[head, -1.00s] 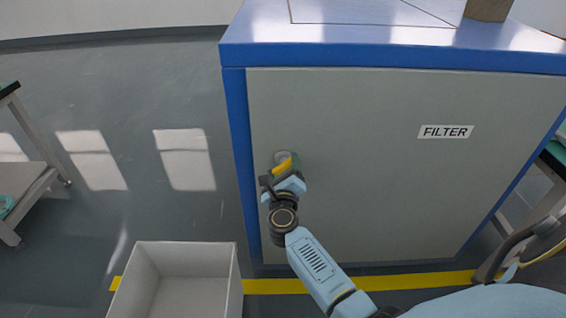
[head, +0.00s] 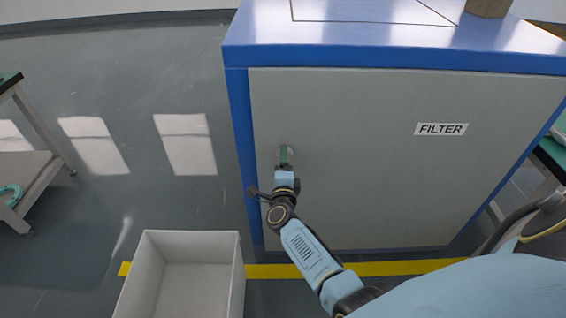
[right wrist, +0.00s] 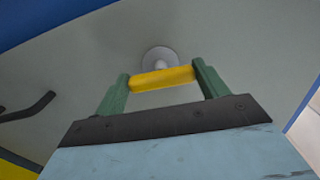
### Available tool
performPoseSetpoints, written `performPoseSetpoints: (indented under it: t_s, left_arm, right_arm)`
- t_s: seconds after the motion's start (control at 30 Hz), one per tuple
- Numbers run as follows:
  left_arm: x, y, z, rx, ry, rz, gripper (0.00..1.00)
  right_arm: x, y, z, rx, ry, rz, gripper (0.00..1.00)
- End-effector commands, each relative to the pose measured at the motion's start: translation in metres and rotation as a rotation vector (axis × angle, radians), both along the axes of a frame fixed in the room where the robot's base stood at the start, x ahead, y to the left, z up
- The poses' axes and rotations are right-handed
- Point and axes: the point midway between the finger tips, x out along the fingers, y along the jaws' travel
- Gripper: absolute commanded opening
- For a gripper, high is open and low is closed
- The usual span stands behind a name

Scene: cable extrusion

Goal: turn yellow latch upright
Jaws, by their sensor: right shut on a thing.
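The yellow latch (right wrist: 162,78) sits on a round grey mount (right wrist: 158,60) on the cabinet door (head: 360,180). In the right wrist view it spans the space between the two green fingers of my right gripper (right wrist: 161,82) and touches both. My left gripper is not in view.
The cabinet has a blue frame (head: 238,140) and a FILTER label (head: 441,129). An open white bin (head: 148,285) stands on the floor in front at the left. A table (head: 35,180) is at the far left. Floor between table and cabinet is clear.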

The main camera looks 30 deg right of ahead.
Motion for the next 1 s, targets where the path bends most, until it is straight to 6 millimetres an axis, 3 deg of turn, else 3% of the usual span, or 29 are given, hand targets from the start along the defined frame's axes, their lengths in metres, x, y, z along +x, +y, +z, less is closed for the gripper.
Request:
performPoseSetpoints:
  t_s: [0.67,0.7,0.83,1.0]
  left_arm:
    - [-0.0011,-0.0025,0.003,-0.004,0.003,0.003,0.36]
    - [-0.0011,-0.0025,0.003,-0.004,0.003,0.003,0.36]
    - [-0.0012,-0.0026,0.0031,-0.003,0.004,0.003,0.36]
    - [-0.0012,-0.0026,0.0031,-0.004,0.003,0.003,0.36]
  right_arm:
    - [-0.0003,0.0,-0.0008,-0.055,0.034,0.0,0.5]
    - [-0.0003,0.0,-0.0008,-0.055,0.034,0.001,0.77]
    - [-0.0002,-0.0001,-0.0007,-0.054,0.033,0.0,0.94]
    - [-0.0001,-0.0002,-0.0004,-0.051,0.031,0.0,0.95]
